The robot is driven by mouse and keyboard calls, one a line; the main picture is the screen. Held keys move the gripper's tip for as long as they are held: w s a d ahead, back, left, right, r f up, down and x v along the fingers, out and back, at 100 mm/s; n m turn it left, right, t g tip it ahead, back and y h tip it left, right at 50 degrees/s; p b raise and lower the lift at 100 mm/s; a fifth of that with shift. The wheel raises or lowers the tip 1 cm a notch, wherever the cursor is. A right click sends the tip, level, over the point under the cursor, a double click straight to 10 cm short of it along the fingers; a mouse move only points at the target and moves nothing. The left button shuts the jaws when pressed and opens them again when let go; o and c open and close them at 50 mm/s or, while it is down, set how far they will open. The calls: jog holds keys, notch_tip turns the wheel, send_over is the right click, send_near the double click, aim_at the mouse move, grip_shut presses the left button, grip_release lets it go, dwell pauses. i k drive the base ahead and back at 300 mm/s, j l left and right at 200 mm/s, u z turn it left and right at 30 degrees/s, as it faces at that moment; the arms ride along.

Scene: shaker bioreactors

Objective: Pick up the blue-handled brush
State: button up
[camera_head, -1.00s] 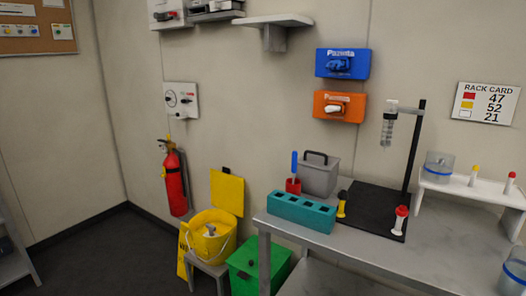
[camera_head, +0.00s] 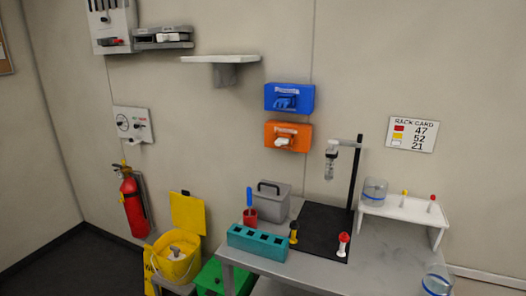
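The blue-handled brush (camera_head: 249,197) stands upright in a small red cup (camera_head: 250,216), its blue handle pointing up. The cup is on the grey table, behind the teal rack and just left of a grey lidded box. The brush's lower end is hidden inside the cup. My gripper is not in view.
The teal rack (camera_head: 258,243) stands at the table's front left edge. The grey box (camera_head: 271,201) is close to the cup. A black stand (camera_head: 354,185) rises further right. A yellow bucket (camera_head: 176,265) and green bin (camera_head: 210,277) are left of the table (camera_head: 300,270).

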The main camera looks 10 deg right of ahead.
aim_at(249, 190)
jog(key=i+u, duration=0.4)
jog(key=i+l+u, duration=0.15)
jog(key=i+u, duration=0.3)
jog(key=i+l+u, duration=0.2)
jog(key=u, duration=0.2)
jog(key=i+l, duration=0.05)
